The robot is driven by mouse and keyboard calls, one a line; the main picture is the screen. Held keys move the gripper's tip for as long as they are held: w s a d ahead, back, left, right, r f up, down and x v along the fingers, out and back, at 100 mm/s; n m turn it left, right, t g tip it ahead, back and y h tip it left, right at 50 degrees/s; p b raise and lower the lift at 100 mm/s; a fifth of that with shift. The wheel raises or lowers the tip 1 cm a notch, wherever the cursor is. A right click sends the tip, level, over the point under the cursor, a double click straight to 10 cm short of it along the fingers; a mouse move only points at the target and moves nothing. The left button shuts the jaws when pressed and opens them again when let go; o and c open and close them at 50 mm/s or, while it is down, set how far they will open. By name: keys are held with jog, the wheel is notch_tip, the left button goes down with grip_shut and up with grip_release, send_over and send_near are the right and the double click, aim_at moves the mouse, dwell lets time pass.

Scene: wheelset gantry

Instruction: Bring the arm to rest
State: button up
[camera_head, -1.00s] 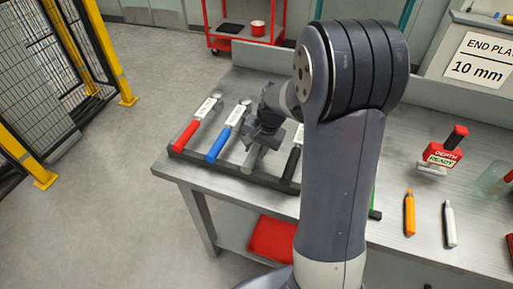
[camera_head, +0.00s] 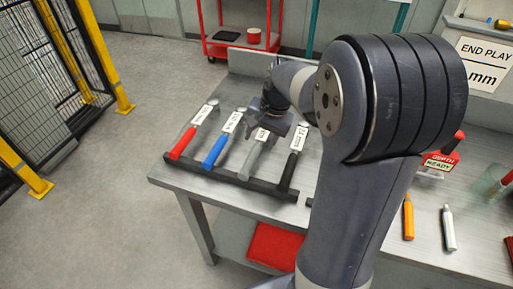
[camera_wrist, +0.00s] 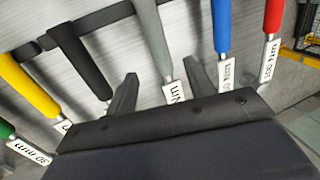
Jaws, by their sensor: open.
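My gripper (camera_head: 272,122) is over the far end of the grey-handled tool (camera_head: 254,160) on the bench's tool rack. In the wrist view its two fingers (camera_wrist: 163,82) are spread apart with nothing clamped. The grey handle (camera_wrist: 152,38) and its white label show between and beyond the fingers. In the head view the label end lies close under the gripper; the exact gap cannot be told. My arm is bent, its large elbow at the right of the head view.
Red (camera_head: 183,143), blue (camera_head: 215,152) and black (camera_head: 288,170) handled tools lie beside the grey one. Yellow (camera_wrist: 28,92) and green (camera_wrist: 6,130) ones show in the wrist view. The depth gauge (camera_head: 441,160), orange marker (camera_head: 408,218) and white marker (camera_head: 449,228) are to the right.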

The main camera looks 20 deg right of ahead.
aim_at(254, 153)
jog(key=shift+v, duration=1.05)
jog(key=x, duration=1.1)
jog(key=shift+r+p, duration=0.45)
jog(key=shift+p, duration=0.1)
jog(key=shift+f+b, duration=0.25)
jog(key=shift+b, duration=0.2)
